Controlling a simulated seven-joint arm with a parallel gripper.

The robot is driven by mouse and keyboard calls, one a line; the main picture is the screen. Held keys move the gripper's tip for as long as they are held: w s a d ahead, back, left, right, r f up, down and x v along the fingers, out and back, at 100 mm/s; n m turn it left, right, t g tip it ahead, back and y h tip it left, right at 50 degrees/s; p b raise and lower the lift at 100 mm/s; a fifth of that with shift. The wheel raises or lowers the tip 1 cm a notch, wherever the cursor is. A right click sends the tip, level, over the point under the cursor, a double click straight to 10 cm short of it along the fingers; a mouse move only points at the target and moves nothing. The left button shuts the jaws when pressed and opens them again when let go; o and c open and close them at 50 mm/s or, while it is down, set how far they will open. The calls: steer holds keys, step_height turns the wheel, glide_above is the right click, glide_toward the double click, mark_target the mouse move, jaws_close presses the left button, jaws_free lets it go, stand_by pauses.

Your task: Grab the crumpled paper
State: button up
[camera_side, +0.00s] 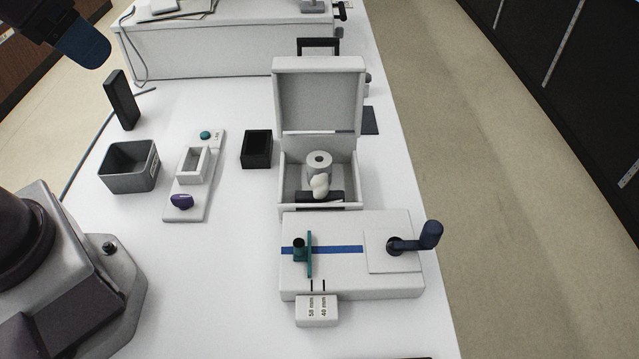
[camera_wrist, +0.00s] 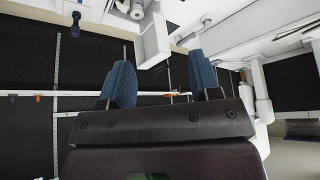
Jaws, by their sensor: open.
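The crumpled paper (camera_side: 320,185) is a small white lumpy piece inside an open white box (camera_side: 284,180) with a raised lid, in the side view. It sits in front of a paper roll (camera_side: 319,160) and by a dark bar at the box's front; I cannot tell whether they touch. My gripper (camera_side: 86,48) is at the top left of the side view, high and well away from the box. Its two blue fingers stand apart in the wrist view (camera_wrist: 162,76), with nothing between them. I cannot pick out the paper in the wrist view.
A white block with a blue crank (camera_side: 430,236) and a green slider (camera_side: 308,254) stands before the box. To the left are a black tray (camera_side: 257,149), a white panel with a purple knob (camera_side: 182,201), a grey bin (camera_side: 130,178) and a dark upright block (camera_side: 121,100).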

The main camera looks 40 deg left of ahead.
steer(key=m+y, duration=0.9)
steer(key=m, duration=1.1)
glide_toward(320, 183)
steer(key=s+a+r, duration=0.3)
steer(key=a+r, duration=0.2)
steer(key=r, duration=0.1)
steer(key=d+f+m+t, duration=0.1)
steer(key=d+f+m, duration=0.1)
steer(key=d+f+m+t, duration=0.1)
steer(key=d+f+m, duration=0.1)
steer(key=f, duration=0.1)
steer(key=d+f+m+t, duration=0.1)
steer(key=d+f+m, duration=0.1)
steer(key=f+m, duration=0.1)
steer(key=shift+s+d+f+t, duration=0.2)
steer(key=shift+s+t, duration=0.1)
steer(key=shift+t, duration=0.1)
steer(key=shift+y, duration=0.3)
steer(key=x, duration=0.7)
steer(key=shift+w+a, duration=0.2)
steer(key=shift+w, duration=0.05)
steer(key=x, duration=0.5)
steer(key=shift+w+a+r, duration=0.1)
steer(key=shift+a+r, duration=0.15)
steer(key=c, duration=1)
